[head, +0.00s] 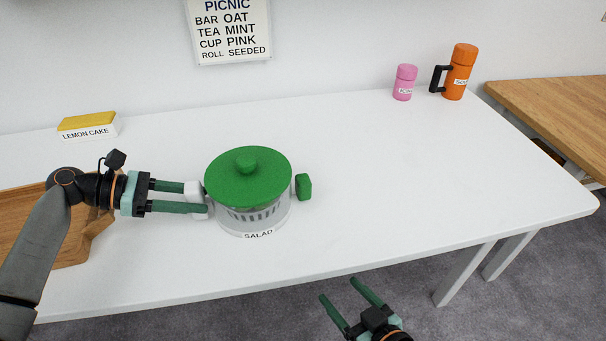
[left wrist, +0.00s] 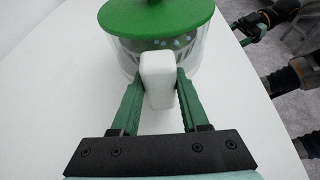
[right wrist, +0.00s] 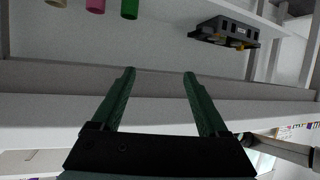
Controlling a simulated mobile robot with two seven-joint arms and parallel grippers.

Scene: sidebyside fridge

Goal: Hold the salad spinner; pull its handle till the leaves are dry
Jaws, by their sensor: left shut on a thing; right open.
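The salad spinner (head: 255,218) stands on the white table, a clear bowl with a green lid (head: 245,172) and a label reading SALAD. A green pull handle (head: 304,187) sits at its right side, close to the bowl. A white side grip (left wrist: 158,80) sticks out on its left. My left gripper (head: 196,198) is shut on this white grip, one finger on each side. Some leaves show dimly through the bowl in the left wrist view. My right gripper (head: 338,288) is open and empty, in front of the table's front edge, away from the spinner.
A wooden tray (head: 72,252) lies at the left, under my left arm. A lemon cake box (head: 88,127) stands behind it. A pink cup (head: 405,82) and an orange flask (head: 460,72) stand at the back right. The table right of the spinner is clear.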

